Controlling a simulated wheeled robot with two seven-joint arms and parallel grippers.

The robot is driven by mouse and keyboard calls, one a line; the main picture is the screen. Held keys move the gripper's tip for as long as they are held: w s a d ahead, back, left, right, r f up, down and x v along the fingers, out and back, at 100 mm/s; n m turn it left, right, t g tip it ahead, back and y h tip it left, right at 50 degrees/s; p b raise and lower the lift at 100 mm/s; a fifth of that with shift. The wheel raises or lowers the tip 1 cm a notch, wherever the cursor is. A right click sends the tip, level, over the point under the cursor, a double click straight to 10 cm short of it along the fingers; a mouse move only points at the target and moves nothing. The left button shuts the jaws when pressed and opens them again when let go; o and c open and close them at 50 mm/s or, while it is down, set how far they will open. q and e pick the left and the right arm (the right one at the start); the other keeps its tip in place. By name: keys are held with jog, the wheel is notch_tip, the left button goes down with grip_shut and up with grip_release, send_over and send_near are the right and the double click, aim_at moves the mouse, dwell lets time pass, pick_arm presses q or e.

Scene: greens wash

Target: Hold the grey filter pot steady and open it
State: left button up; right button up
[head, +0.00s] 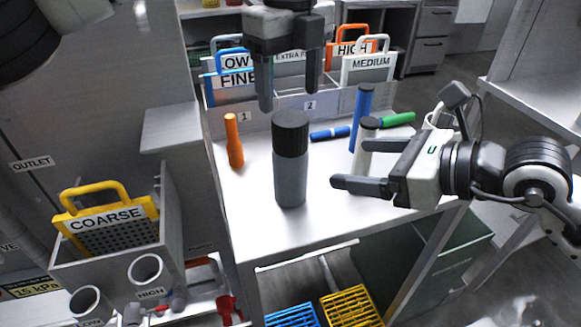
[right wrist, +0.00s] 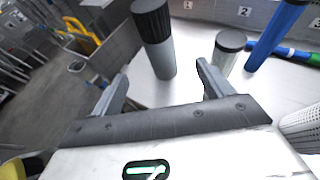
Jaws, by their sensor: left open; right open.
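The grey filter pot (head: 290,181) stands upright on the white table, its ribbed black cap (head: 290,132) on top. My left gripper (head: 289,101) points down from above, open, its fingers apart over the cap with nothing between them. My right gripper (head: 352,163) comes in from the right at about the pot's body height, open and empty, its fingertips short of the pot. In the right wrist view the pot (right wrist: 160,58) stands beyond and between the open fingers (right wrist: 163,82), apart from them.
A white black-capped pot (head: 362,157) stands close behind my right gripper. A blue stick (head: 361,118), an orange bottle (head: 234,140) and lying blue (head: 329,133) and green (head: 397,120) pieces are also on the table. Labelled plates stand in a rack behind. The table's front is clear.

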aim_at(289, 158)
jog(key=x, duration=1.4)
jog(key=shift+w+a, duration=0.1)
jog(key=shift+a, duration=0.1)
